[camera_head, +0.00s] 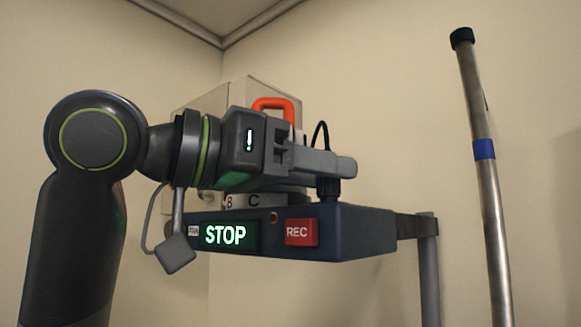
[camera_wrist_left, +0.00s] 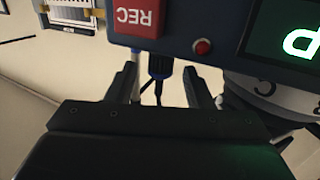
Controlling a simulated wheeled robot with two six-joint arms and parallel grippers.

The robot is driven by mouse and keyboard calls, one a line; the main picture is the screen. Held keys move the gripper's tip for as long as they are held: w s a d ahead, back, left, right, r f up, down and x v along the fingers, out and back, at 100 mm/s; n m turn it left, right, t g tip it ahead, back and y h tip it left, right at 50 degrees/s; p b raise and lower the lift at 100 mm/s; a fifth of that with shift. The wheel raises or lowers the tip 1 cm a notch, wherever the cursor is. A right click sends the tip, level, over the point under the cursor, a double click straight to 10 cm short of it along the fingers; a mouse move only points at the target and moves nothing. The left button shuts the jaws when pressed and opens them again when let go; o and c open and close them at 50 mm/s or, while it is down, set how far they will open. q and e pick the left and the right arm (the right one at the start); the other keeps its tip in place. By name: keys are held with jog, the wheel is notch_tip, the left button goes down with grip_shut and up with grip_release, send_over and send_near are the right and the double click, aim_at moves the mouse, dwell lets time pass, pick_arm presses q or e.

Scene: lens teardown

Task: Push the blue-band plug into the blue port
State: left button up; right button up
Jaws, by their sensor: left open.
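My left gripper (camera_head: 325,163) reaches in from the left, just above the top of a dark blue box (camera_head: 365,232). A black plug (camera_head: 328,189) stands at the box's top right, below the fingers, with a black cable arching up behind them. In the left wrist view, the open gripper (camera_wrist_left: 163,88) has a finger on each side of the dark plug (camera_wrist_left: 163,74), with visible gaps. Blue shows at the plug's box end, but I cannot tell band from port. How deep the plug sits is hidden. My right gripper is not in view.
The box front carries a lit STOP display (camera_head: 225,235) and a red REC button (camera_head: 301,232). A pale case with an orange handle (camera_head: 274,104) stands behind. A metal pole (camera_head: 482,190) stands right, with free room between.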

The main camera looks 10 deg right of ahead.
pick_arm(q)
jog(key=shift+s+a, duration=0.1)
jog(key=shift+a, duration=0.35)
jog(key=b+v, duration=0.5)
jog(key=v, duration=1.1)
jog(key=shift+a, duration=0.25)
jog(key=shift+r, duration=0.1)
